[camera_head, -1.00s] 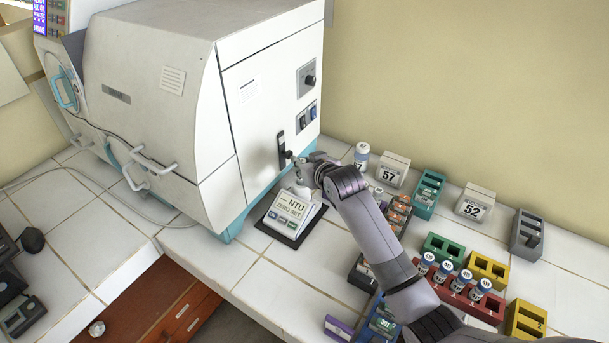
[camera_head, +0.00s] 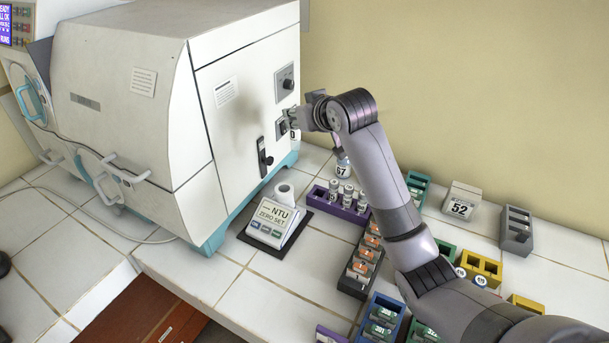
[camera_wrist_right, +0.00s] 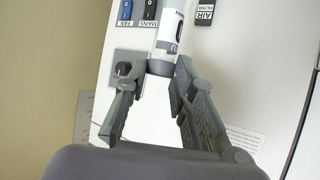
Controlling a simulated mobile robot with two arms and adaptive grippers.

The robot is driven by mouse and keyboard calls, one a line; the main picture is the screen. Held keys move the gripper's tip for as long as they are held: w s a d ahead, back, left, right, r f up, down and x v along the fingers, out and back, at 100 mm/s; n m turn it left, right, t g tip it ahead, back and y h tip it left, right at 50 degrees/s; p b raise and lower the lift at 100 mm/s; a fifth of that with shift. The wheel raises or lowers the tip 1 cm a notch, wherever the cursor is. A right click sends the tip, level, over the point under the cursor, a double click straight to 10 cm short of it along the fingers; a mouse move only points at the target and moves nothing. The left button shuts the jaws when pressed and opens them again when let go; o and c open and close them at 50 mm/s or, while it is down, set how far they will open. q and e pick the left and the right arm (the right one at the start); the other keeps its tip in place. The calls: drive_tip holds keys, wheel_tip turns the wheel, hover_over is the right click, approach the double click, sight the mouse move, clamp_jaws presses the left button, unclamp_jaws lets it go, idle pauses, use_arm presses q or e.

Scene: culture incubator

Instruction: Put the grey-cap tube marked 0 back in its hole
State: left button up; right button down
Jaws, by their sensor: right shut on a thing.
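My right gripper (camera_head: 290,122) is raised in front of the incubator's side, near its switches. It is shut on the grey-cap tube (camera_wrist_right: 172,38), a white-labelled tube with part of a dark 0 showing; the grey cap (camera_wrist_right: 160,68) sits between the fingertips. In the head view the tube is mostly hidden by the gripper. A purple rack (camera_head: 352,215) on the counter holds several grey-cap tubes (camera_head: 333,190). Which of its holes are empty is hard to tell at this size. My left gripper is not in view.
The NTU meter (camera_head: 273,222) stands on a dark mat, its white well on top. The incubator (camera_head: 130,100) fills the left. A dark rack (camera_head: 350,283) with orange-marked items, a blue rack (camera_head: 374,322), a yellow rack (camera_head: 485,262) and a 52 block (camera_head: 461,201) stand rightward.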

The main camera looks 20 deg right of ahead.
drive_tip(key=w+d+f+b, duration=0.1)
drive_tip(key=d+f+b, duration=0.15)
drive_tip(key=d, duration=0.55)
drive_tip(key=f+p, duration=0.1)
drive_tip(key=f, duration=0.5)
drive_tip(key=f+p, duration=0.1)
drive_tip(key=f, duration=1.1)
drive_tip(key=shift+a+f+p, duration=0.3)
drive_tip(key=shift+f+p, duration=0.1)
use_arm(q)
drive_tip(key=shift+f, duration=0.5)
